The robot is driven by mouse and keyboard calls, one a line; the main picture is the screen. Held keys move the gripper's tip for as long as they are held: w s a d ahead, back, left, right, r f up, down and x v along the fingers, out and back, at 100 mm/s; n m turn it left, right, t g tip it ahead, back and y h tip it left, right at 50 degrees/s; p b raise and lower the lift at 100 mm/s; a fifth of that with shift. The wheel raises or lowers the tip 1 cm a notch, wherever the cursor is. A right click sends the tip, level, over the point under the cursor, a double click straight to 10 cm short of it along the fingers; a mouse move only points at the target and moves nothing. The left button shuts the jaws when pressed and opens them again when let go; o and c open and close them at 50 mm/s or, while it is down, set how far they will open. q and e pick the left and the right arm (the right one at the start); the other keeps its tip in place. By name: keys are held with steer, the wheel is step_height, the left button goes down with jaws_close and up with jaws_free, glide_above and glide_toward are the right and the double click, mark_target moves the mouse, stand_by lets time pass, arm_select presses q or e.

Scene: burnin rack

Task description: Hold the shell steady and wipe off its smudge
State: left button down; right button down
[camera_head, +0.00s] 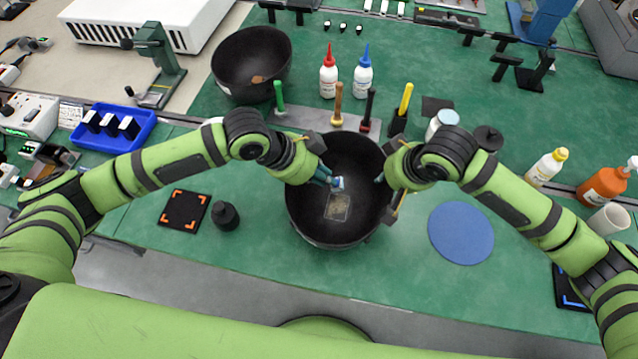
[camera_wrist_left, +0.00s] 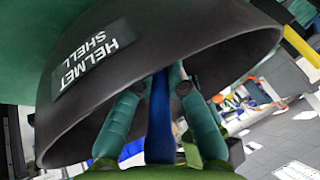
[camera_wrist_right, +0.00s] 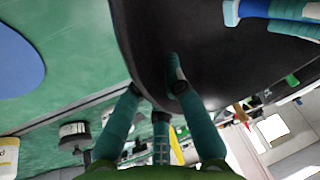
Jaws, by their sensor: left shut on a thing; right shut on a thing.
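The black helmet shell (camera_head: 335,236) lies open side up on the green bench, like a bowl. Inside it a brownish smudge (camera_head: 337,207) shows within a thin pale square outline. My left gripper (camera_head: 328,178) reaches into the shell and is shut on a blue-and-white wiper (camera_head: 338,183), just above the smudge in the picture; whether it touches the shell cannot be told. The wiper's blue part (camera_wrist_left: 160,118) shows between the fingers in the left wrist view. My right gripper (camera_head: 381,178) is shut on the shell's right rim, one finger inside. The shell (camera_wrist_right: 200,45) fills much of the right wrist view.
Another dark bowl (camera_head: 232,62) stands back left. Upright coloured-handled tools (camera_head: 338,104) stand close behind the shell, with bottles (camera_head: 328,78) beyond. A blue round mat (camera_head: 461,233) lies right. Bench in front is clear.

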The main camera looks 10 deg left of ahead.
arm_select(q)
steer(key=shift+w+r, duration=0.2)
steer(key=shift+w, duration=0.05)
steer(key=shift+s+a+r, duration=0.1)
steer(key=shift+s+a, duration=0.05)
steer(key=shift+s, duration=1.95)
steer(key=shift+s+a, duration=0.15)
steer(key=shift+s, duration=1.95)
steer(key=shift+r, duration=0.1)
step_height(320, 180, up, 6)
steer(key=shift+w, duration=0.1)
step_height(320, 180, up, 3)
